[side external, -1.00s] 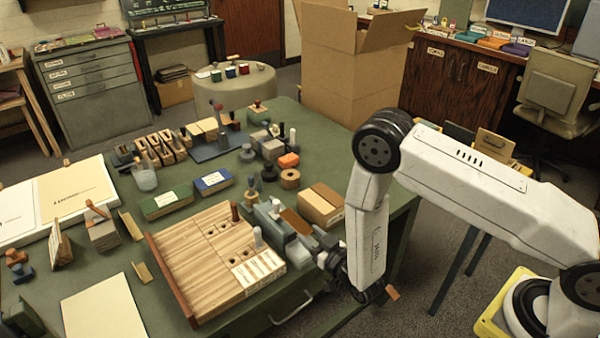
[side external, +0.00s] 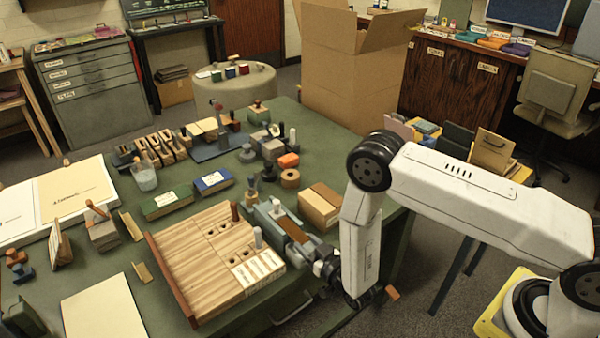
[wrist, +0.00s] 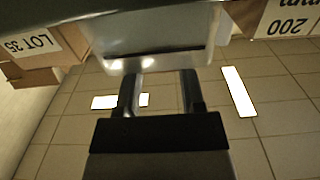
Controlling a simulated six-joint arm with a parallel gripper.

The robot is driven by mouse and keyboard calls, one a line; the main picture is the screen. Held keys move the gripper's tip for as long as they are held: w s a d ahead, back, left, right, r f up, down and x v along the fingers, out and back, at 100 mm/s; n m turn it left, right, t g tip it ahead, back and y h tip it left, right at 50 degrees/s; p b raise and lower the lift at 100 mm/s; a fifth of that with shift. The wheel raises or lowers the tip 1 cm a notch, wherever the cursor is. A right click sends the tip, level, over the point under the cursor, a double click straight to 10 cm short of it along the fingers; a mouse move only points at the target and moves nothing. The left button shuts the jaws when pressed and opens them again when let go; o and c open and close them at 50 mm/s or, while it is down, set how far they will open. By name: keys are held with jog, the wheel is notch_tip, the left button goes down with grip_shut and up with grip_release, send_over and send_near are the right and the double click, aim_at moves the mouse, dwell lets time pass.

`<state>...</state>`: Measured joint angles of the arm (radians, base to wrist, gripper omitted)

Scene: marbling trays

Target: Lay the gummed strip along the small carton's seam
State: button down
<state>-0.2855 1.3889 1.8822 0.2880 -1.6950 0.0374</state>
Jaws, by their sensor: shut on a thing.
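The brown gummed strip (side external: 292,229) lies slanted over a grey-blue bench device (side external: 266,217) at the table's right edge. My gripper (side external: 322,268) is low at the near end of the strip and is shut on it; the exact contact is hard to see. In the wrist view my fingers (wrist: 160,88) stand apart below a pale, glossy grey body (wrist: 165,50) with a dark line across it. The small tan carton (side external: 320,207) stands just right of the strip, apart from it. Its seam is too small to make out.
A wooden rack (side external: 205,262) with holes and labels stands left of my gripper. An orange block (side external: 289,160) and a brown ring (side external: 290,179) stand behind. Green (side external: 167,203) and blue (side external: 213,181) boxes lie farther left. A blank sheet (side external: 103,306) lies front left.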

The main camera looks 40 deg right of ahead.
jog(key=shift+f, duration=0.1)
jog(key=shift+c, duration=1)
grip_release()
jog(key=shift+f, duration=0.1)
jog(key=s, duration=0.8)
jog(key=shift+d+r, duration=0.15)
jog(key=shift+r, duration=0.05)
jog(key=shift+w, duration=0.1)
